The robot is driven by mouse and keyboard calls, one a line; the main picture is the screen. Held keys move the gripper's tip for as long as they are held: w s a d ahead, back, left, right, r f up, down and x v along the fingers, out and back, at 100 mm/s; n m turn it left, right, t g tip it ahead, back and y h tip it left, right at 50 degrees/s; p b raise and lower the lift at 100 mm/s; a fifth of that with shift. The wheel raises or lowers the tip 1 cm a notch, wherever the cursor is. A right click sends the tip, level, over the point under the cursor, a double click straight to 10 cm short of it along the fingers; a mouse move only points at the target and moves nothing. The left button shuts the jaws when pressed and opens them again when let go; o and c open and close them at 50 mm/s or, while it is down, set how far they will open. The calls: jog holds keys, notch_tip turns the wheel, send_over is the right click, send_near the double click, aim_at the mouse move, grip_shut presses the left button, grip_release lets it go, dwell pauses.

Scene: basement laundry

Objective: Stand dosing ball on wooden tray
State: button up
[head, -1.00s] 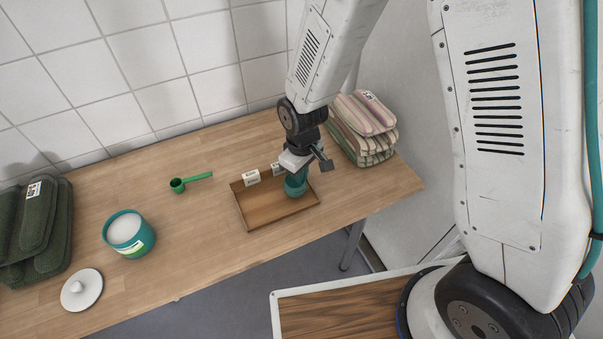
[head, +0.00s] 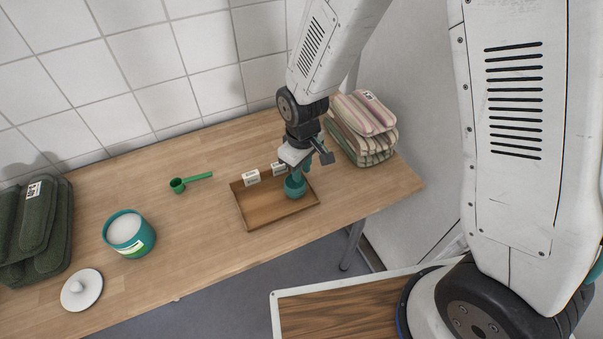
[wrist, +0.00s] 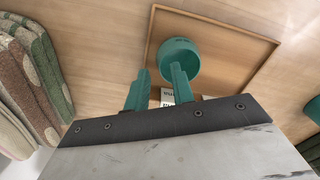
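The teal dosing ball (head: 295,187) stands on the wooden tray (head: 262,216), toward its right back part. In the wrist view the ball (wrist: 181,66) shows a round open mouth facing the camera, and it rests inside the rim of the tray (wrist: 222,24). My gripper (head: 300,172) is just above the ball in the head view. In the wrist view its two teal fingers (wrist: 157,85) are apart with a clear gap between them. The right finger overlaps the ball's lower edge in the picture; whether it touches cannot be told.
Two small white labelled boxes (head: 251,178) stand at the tray's back edge. Striped folded towels (head: 362,128) are to the right. A green scoop (head: 190,182), teal tub (head: 129,234), white lid (head: 82,290) and dark green towels (head: 35,232) are to the left. The tray's front left is clear.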

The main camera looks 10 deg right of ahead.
notch_tip(320, 180, up, 10)
dwell(0.3)
jog(key=s+d+r+m, duration=0.2)
jog(key=s+d+r, duration=0.2)
jog(key=d+r, duration=0.4)
jog(key=s+d+r+m, duration=0.3)
jog(key=s+d+r, duration=0.2)
jog(key=s, duration=0.3)
jog(key=s+d+r+m+t, duration=0.1)
jog(key=s+d+r+m, duration=0.2)
jog(key=s, duration=0.6)
notch_tip(320, 180, up, 3)
jog(key=shift+d+f, duration=0.1)
jog(key=shift+d, duration=1.15)
